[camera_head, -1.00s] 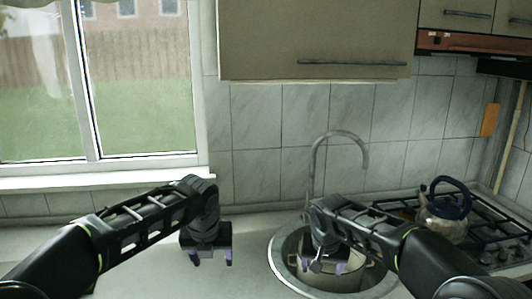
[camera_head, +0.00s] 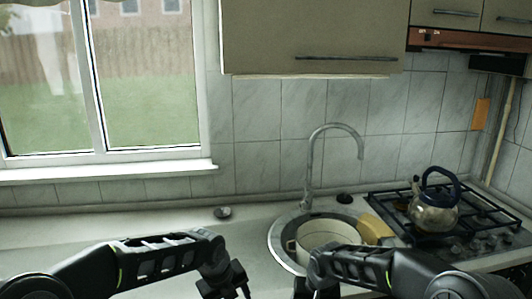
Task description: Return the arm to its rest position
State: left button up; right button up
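My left gripper (camera_head: 225,291) is low in the view over the worktop, left of the sink, at the bottom edge. Its two fingers look spread, with nothing between them. My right gripper (camera_head: 314,290) is at the bottom edge in front of the sink; its fingertips are cut off or dark, so I cannot tell how they stand. A cream enamel pot (camera_head: 322,230) sits in the round sink (camera_head: 278,243), apart from both grippers. My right arm hides part of its front.
A tall tap (camera_head: 312,165) rises behind the sink. A yellow item (camera_head: 376,226) lies at the sink's right edge. A kettle with a dark blue handle (camera_head: 435,215) stands on the gas hob (camera_head: 490,210).

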pick_arm(q)
jog(key=s+d+f+n+g+h, duration=0.1)
jog(key=s+d+f+n, duration=0.1)
jog(key=s+f+n, duration=0.55)
jog(key=s+d+f+n+g+h, duration=0.15)
jog(key=s+f+n, duration=0.35)
jog(key=f, duration=0.6)
pick_arm(e)
jog(key=s+a+f+g+y, duration=0.2)
jog(key=s+a+f, duration=0.1)
jog(key=s+f, duration=1.2)
pick_arm(q)
jog(key=s+a+f+n, duration=0.1)
jog(key=s+f+n, duration=0.4)
jog(key=s+n, duration=0.4)
jog(key=s+a+f+n, duration=0.1)
jog(key=s+f+n, duration=0.5)
jog(key=s+n, duration=0.4)
jog(key=shift+s+a, duration=0.25)
jog(key=shift+s, duration=0.4)
pick_arm(e)
jog(key=s+f, duration=0.4)
jog(key=s, duration=0.6)
jog(key=s+f+y, duration=0.1)
jog(key=s+f, duration=0.4)
jog(key=s, duration=0.4)
jog(key=shift+s+a+f+m+g, duration=0.15)
jog(key=shift+s+a+m+g, duration=0.25)
jog(key=shift+a, duration=0.05)
